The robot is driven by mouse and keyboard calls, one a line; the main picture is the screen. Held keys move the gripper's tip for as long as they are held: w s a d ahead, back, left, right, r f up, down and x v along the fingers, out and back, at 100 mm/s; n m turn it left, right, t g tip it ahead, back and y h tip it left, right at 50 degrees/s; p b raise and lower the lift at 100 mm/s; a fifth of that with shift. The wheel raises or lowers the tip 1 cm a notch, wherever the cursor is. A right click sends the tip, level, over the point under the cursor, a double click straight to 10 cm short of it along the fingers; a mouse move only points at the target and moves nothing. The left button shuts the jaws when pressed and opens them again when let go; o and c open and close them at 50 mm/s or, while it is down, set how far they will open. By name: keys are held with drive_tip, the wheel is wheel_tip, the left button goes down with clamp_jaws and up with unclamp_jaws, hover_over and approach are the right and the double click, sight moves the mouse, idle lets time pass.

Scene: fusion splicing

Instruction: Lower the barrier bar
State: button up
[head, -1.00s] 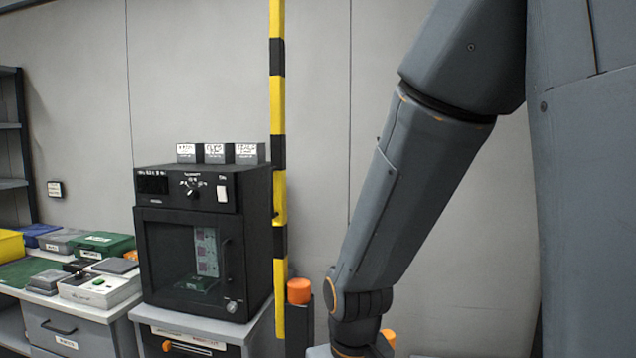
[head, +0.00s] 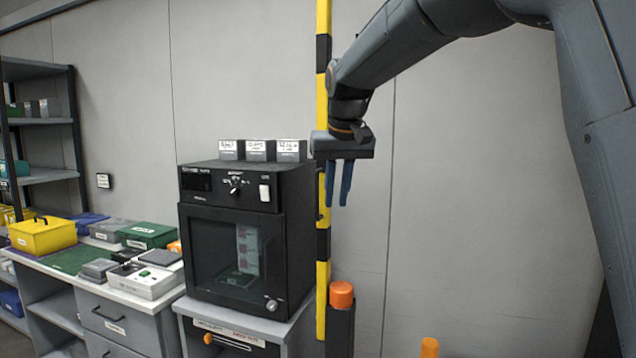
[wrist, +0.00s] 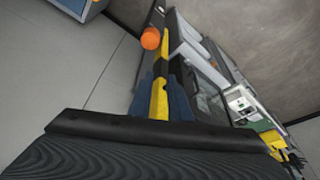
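The barrier bar (head: 322,93), striped yellow and black, stands upright to the right of the black oven-like cabinet in the head view. My gripper (head: 339,203) points down beside the bar, about level with the cabinet's top, and partly overlaps it in the picture. In the wrist view the bar (wrist: 160,97) runs between the two blue fingers of my gripper (wrist: 164,90). The fingers are apart, with a gap visible on each view. I cannot tell whether either finger touches the bar. The bar's lower end is by an orange-topped post (head: 341,294).
The black cabinet (head: 232,262) stands on a grey stand close left of the bar, with small labelled boxes (head: 260,150) on top. A workbench with cases and a yellow box (head: 42,236) is farther left. Another orange-topped post (head: 430,347) is at lower right. The wall right of the bar is bare.

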sight(317, 182)
drive_tip(key=w+a+r, duration=0.2)
drive_tip(key=a+r, duration=0.2)
drive_tip(key=r, duration=0.4)
drive_tip(key=shift+p+x, duration=1.4)
drive_tip(key=shift+x, duration=2.35)
drive_tip(key=shift+s, duration=0.15)
clamp_jaws()
